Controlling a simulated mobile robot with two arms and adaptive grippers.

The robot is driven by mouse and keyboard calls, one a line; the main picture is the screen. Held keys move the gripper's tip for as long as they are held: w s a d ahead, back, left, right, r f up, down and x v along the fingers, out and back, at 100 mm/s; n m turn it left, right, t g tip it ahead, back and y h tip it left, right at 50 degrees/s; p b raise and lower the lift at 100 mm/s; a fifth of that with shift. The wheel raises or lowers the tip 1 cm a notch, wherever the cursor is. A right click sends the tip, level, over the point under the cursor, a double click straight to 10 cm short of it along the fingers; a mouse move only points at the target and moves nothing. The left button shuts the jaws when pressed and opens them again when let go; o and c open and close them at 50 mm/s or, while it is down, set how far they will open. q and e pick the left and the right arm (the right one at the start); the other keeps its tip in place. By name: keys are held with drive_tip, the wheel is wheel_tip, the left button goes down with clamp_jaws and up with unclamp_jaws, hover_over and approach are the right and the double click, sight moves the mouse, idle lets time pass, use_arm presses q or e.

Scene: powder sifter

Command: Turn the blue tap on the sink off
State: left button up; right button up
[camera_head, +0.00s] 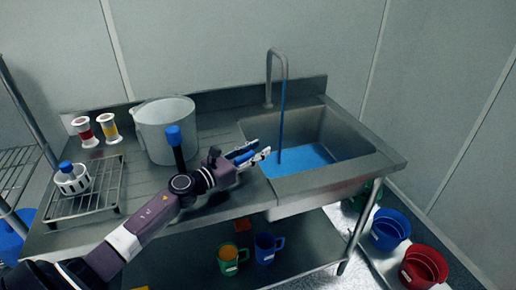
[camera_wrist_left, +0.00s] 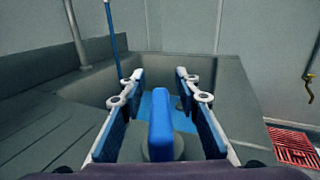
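The sink (camera_head: 352,140) has a grey curved spout (camera_head: 269,80) at its back. A thin blue stream (camera_head: 282,118) runs from the spout into blue liquid (camera_head: 309,158) in the basin. The stream also shows in the left wrist view (camera_wrist_left: 113,42). A blue upright tap handle (camera_wrist_left: 161,124) on a round grey base stands between my left gripper's fingers (camera_wrist_left: 160,82). The fingers are apart on either side of it, with gaps visible. In the head view my left gripper (camera_head: 256,153) is over the counter at the sink's left front edge. My right gripper is out of view.
A large grey pot (camera_head: 165,113) stands behind my left arm. Two spools (camera_head: 96,130) and a wire rack (camera_head: 97,203) with a blue-capped white cup (camera_head: 71,181) are at left. Mugs (camera_head: 266,249) stand on the lower shelf; buckets (camera_head: 421,267) on the floor.

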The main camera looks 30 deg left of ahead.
use_arm(q)
drive_tip(key=shift+w+d, duration=0.1)
drive_tip(key=shift+w, duration=0.1)
clamp_jaws()
idle(0.4)
